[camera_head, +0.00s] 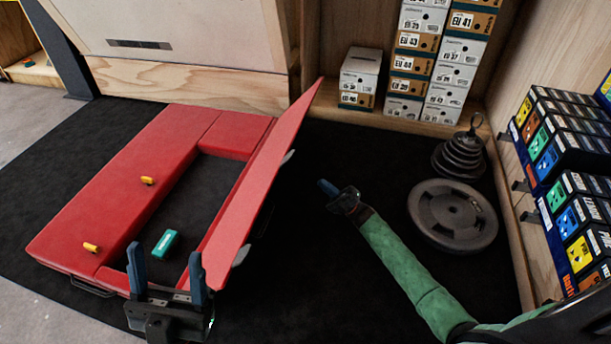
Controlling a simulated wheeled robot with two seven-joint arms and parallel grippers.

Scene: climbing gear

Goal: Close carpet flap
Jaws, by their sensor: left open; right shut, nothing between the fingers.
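The carpet flap (262,184) is the long red panel along the right side of the red mat frame (112,187). It stands tilted up, leaning to the right, with its far corner highest. My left gripper (168,266) is open and empty at the near edge of the frame, in front of the dark opening. Whether it touches the flap I cannot tell. My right gripper (329,190) is shut and empty, to the right of the flap and apart from it. The flap's outer face is mostly hidden; grey pieces show along its right edge.
A teal block (165,243) lies in the opening, and two yellow pieces (148,181) rest on the frame. A weight plate (453,216) and stacked weights (461,154) stand at right. Shoe boxes (409,62) and a shelf of chalk-like boxes (573,215) border the black floor.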

